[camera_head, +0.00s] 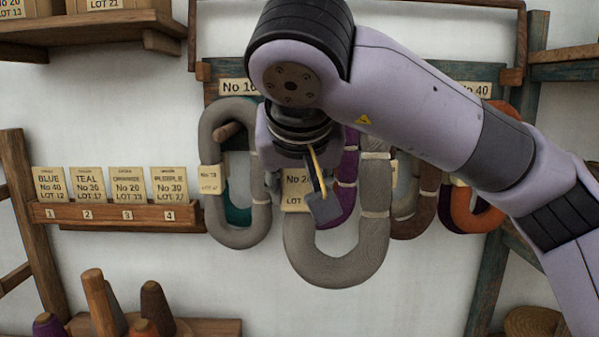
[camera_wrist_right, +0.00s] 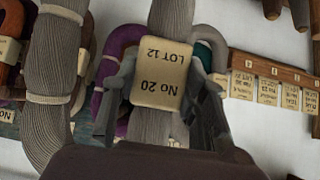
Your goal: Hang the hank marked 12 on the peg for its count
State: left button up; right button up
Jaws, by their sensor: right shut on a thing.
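The grey hank (camera_head: 335,268) hangs as a long loop from my right gripper (camera_head: 298,196), in front of the peg rail. In the right wrist view my right gripper (camera_wrist_right: 165,88) is shut on one strand of the hank (camera_wrist_right: 60,85), at its tag (camera_wrist_right: 160,72). The tag reads No 20, LOT 12, upside down there. A label reading No 16 or similar (camera_head: 236,87) shows at the rail's left above a wooden peg (camera_head: 227,131), and a No 40 label (camera_head: 476,89) at its right. My arm hides the rail's middle labels and pegs. My left gripper is not in view.
Another grey hank (camera_head: 240,237) with a teal one hangs at left. Purple (camera_head: 345,165), brown and orange hanks (camera_head: 478,220) hang behind and right. A card rack (camera_head: 125,216) stands left, above cones (camera_head: 100,300). A shelf (camera_head: 90,30) is at upper left.

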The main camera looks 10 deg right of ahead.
jog(key=shift+w+d+f, duration=0.15)
jog(key=shift+w+d, duration=0.1)
jog(key=shift+w, duration=0.75)
jog(key=shift+w+d+f, duration=0.1)
jog(key=shift+w+d, duration=0.1)
jog(key=shift+w, duration=0.8)
jog(key=w+d+f+p, duration=0.2)
jog(key=w, duration=0.8)
jog(key=shift+w+p, duration=0.15)
jog(key=shift+p, duration=0.2)
jog(key=shift+f, duration=0.5)
